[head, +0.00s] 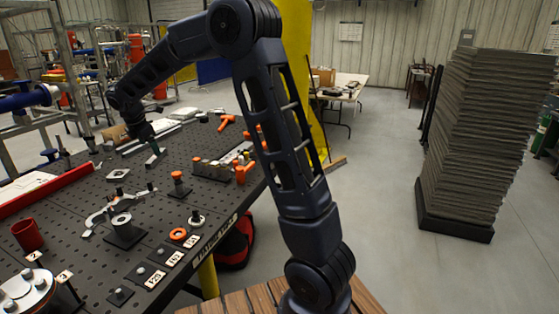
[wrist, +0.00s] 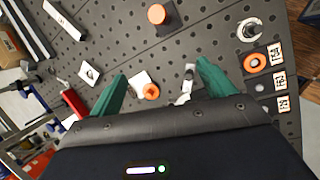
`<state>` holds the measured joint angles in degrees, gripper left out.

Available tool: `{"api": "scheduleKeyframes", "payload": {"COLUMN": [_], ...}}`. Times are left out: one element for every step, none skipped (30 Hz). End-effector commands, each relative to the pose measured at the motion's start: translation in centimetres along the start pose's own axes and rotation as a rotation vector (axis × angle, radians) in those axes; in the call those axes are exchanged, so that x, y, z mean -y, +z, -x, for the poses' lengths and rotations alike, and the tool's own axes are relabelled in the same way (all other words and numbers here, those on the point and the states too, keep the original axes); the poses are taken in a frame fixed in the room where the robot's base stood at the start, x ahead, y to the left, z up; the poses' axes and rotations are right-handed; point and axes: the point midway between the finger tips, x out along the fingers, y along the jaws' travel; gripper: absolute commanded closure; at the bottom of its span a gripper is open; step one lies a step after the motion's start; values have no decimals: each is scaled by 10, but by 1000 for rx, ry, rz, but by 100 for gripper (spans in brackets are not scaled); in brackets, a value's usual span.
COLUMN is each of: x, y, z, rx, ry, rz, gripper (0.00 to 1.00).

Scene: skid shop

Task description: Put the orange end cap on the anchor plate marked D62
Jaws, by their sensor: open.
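An orange ring-shaped piece, which looks like the end cap (head: 179,234), lies flat near the table's front edge. It also shows in the wrist view (wrist: 254,63). It sits beside the rightmost of several white labels (head: 190,242); whether it lies on a plate there is unclear. Small dark anchor plates (head: 142,271) with posts stand beside the other labels. The lettering is too small to tell surely which reads D62. My gripper (head: 154,158) is open and apart from the end cap, farther back over the table. Its green fingers (wrist: 160,70) show nothing held between them.
An orange-topped stand (head: 178,178) and a pale flanged ring (head: 195,218) stand near the end cap. A red cup (head: 27,235) is at far left. A parts rack (head: 210,170) stands behind.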

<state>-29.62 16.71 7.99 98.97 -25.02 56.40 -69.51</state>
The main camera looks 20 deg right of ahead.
Motion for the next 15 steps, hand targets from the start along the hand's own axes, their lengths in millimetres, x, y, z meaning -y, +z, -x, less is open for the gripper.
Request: {"api": "scheduleKeyframes", "payload": {"x": [14, 22, 33, 41, 50, 62, 71, 80, 93, 103, 112, 126, 135, 145, 159], "y": [19, 28, 40, 49, 57, 68, 76, 84, 94, 101, 107, 116, 122, 127, 135], "z": [11, 16, 22, 27, 31, 38, 42, 46, 52, 55, 60, 64, 68, 71, 76], "rx": [-1, -2, -4, -6, -8, -10, -11, -14, -15, -17, -20, -22, -24, -27, -30], "ry": [1, 0, -1, -1, -2, -2, -3, -3, -4, -5, -5, -6, -6, -7, -7], "rz": [-67, -109, -163, -205, -247, -302, -345, -387, -443, -484, -527, -582, -625, -667, -724], "gripper": [18, 18, 18, 18, 18, 18, 18, 18, 18, 18, 18, 18, 18, 18, 18]}}
